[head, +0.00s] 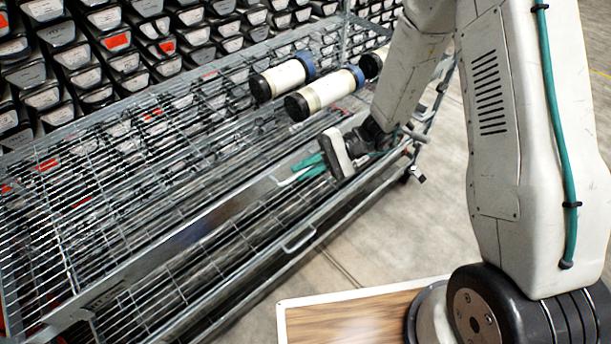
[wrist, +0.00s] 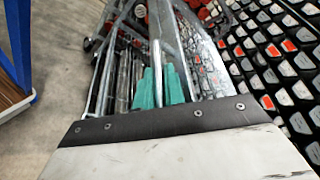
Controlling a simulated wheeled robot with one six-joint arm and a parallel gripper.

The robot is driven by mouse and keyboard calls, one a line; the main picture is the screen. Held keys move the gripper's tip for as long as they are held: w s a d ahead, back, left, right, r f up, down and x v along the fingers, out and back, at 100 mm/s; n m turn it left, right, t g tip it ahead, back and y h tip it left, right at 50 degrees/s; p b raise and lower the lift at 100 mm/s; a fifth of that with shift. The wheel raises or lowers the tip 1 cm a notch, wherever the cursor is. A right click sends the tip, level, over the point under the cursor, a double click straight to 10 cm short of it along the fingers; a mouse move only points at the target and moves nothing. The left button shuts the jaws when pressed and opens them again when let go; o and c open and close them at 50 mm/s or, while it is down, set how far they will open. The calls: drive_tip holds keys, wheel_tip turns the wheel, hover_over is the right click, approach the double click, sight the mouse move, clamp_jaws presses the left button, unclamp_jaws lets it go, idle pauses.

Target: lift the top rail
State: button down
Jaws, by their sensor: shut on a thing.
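The top rail (head: 190,232) is a long flat grey metal bar along the front of a wire-mesh rack, with a pale U-shaped handle (head: 290,178) near its right part. My gripper (head: 308,166) has teal fingers and is at this handle. In the wrist view, the two teal fingertips (wrist: 160,88) stand close together on either side of a thin bright metal bar (wrist: 157,52), shut on it. The palm hides part of the grip. The rail seems to lie along the front of the rack; I cannot tell whether it is raised.
A lower front rail has its own handle (head: 300,241). Several white cylinders with black and blue ends, such as this one (head: 325,92), lie on the rack's mesh (head: 110,190) behind my gripper. Stacked labelled trays (head: 120,65) fill the back.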

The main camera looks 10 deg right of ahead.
drive_tip(key=shift+w+r, duration=0.15)
drive_tip(key=shift+r, duration=0.15)
drive_tip(key=c, duration=1.5)
unclamp_jaws()
drive_tip(key=v, duration=0.7)
drive_tip(key=shift+d, duration=0.4)
